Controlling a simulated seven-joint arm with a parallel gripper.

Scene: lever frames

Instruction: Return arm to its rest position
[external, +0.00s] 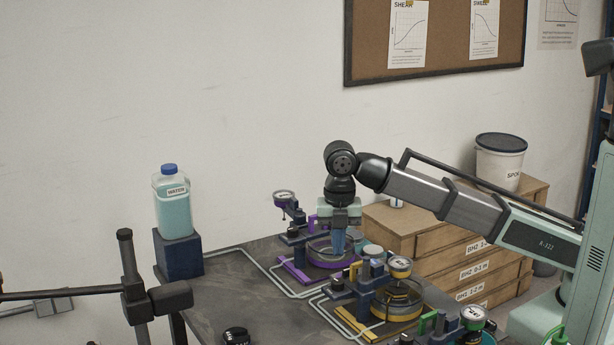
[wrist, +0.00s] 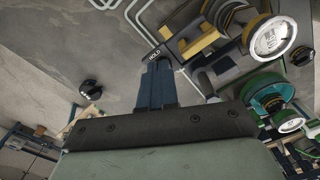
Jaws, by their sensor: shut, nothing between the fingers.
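My gripper (external: 338,243) has blue fingers pointing down and is over the purple-based lever frame (external: 296,270) at the back of the dark table. In the wrist view my gripper (wrist: 157,75) shows its blue fingers together, with nothing between them. Whether the fingertips touch the purple frame cannot be told, as they overlap its round dish in the external view. My arm reaches in from the right, bent down at the wrist.
A yellow-based frame (external: 355,325) and a green-trimmed one (external: 472,320) stand right of the purple one. A water jug (external: 174,205) sits on a blue block at left. Wooden drawers (external: 480,245) stand behind. A black knob (external: 236,336) is at the front; bare table lies left.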

